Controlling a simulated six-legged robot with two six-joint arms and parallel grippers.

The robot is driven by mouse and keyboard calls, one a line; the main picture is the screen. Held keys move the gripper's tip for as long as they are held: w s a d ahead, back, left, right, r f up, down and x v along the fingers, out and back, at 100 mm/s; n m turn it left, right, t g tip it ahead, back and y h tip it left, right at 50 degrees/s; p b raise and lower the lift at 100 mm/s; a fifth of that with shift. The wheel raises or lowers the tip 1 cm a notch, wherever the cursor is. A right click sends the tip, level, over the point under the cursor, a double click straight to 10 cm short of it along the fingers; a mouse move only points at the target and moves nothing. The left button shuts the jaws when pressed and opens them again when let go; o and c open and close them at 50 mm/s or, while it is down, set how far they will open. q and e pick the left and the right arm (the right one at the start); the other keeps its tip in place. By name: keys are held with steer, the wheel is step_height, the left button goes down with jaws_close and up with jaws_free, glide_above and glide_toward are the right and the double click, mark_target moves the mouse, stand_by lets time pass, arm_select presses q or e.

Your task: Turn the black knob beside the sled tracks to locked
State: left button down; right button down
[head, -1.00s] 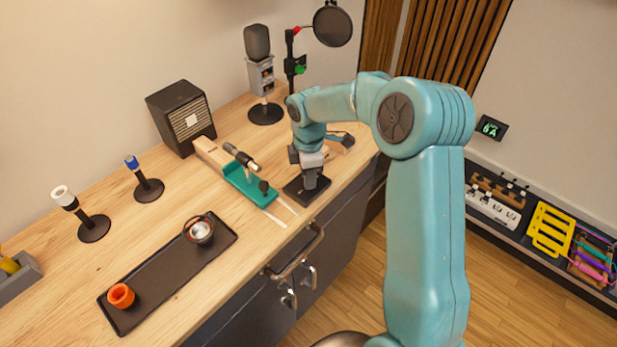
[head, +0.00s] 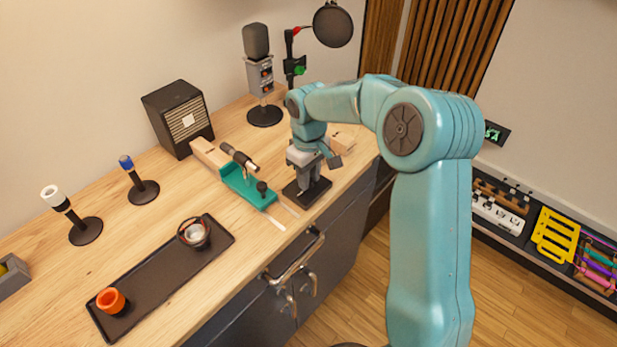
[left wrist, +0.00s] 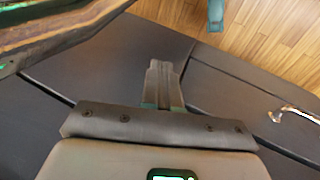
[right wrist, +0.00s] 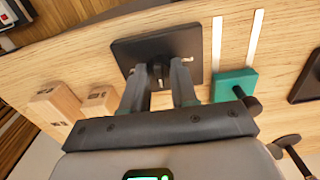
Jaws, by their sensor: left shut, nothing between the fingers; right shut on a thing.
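The black knob (right wrist: 158,72) stands on a square black plate (right wrist: 190,41) beside the pale sled tracks (right wrist: 250,40). The plate also shows in the head view (head: 292,191). My right gripper (right wrist: 161,78) points down over the plate, its fingers shut on the knob, one on each side. It also shows in the head view (head: 308,185). The fingers hide part of the knob. Small pale marks sit on the plate, but I cannot read a label. My left gripper (left wrist: 160,75) is shut and empty in front of dark cabinet panels; it is out of the head view.
A teal sled (head: 250,187) with a microphone lies left of the plate. Wooden blocks (right wrist: 56,105) are on its other side. A black tray (head: 160,275) with an orange cup (head: 111,300) lies nearer. Cabinet handles (head: 296,262) stick out below the counter edge.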

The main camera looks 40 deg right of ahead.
steer(key=m+b, duration=0.1)
steer(key=m, duration=0.3)
steer(key=shift+s+f+m, duration=0.1)
steer(key=shift+f+m, duration=0.05)
steer(key=shift+m, duration=0.15)
steer(key=m+b, duration=0.1)
steer(key=m, duration=0.3)
steer(key=shift+m, duration=0.3)
steer(key=m, duration=0.4)
steer(key=shift+b, duration=0.4)
steer(key=shift+m+b, duration=0.3)
steer(key=shift+m, duration=1.8)
steer(key=c, duration=0.9)
jaws_free()
steer(key=shift+o, duration=0.2)
steer(key=shift+r, duration=0.2)
